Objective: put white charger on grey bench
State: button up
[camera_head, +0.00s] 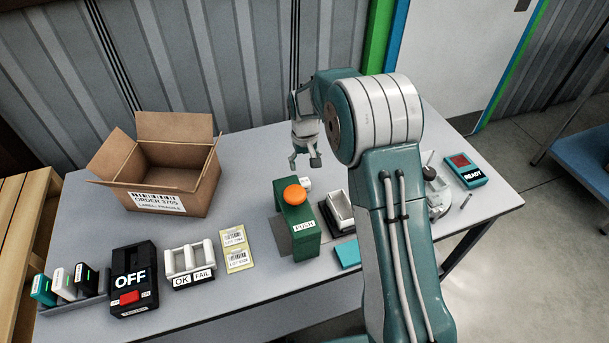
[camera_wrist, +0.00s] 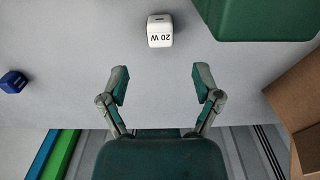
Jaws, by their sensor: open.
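The white charger (camera_wrist: 160,30) is a small cube marked "20 W". It rests on the grey bench (camera_wrist: 70,45) in the wrist view, beyond my fingertips and between them sideways. In the head view the white charger (camera_head: 306,183) shows just behind the green push-button box, partly hidden by it. The grey bench (camera_head: 240,190) is a long grey table. My gripper (camera_head: 305,161) hangs over the back of the bench, fingers pointing down. In the wrist view my gripper (camera_wrist: 160,85) is open with nothing between its fingers, apart from the charger.
A green box with an orange button (camera_head: 295,194) stands beside the charger. An open carton (camera_head: 165,175) is at the back left. A dark blue cube (camera_wrist: 13,82) lies off to one side. An OFF switch box (camera_head: 134,278) and an OK/FAIL tray (camera_head: 190,264) line the front.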

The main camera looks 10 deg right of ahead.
jog(key=s+d+r+m+t, duration=0.1)
jog(key=s+d+r, duration=0.1)
jog(key=s+r, duration=0.65)
jog(key=s+d+r+t, duration=0.2)
jog(key=s+r, duration=0.3)
jog(key=r, duration=0.6)
jog(key=s+d+r+t, duration=0.1)
jog(key=s, duration=0.9)
jog(key=s+d+r+m+t, duration=0.1)
jog(key=s+r, duration=0.1)
jog(key=s, duration=0.7)
jog(key=shift+s+d+t, duration=0.15)
jog(key=shift+s+t, duration=0.15)
jog(key=shift+s, duration=0.1)
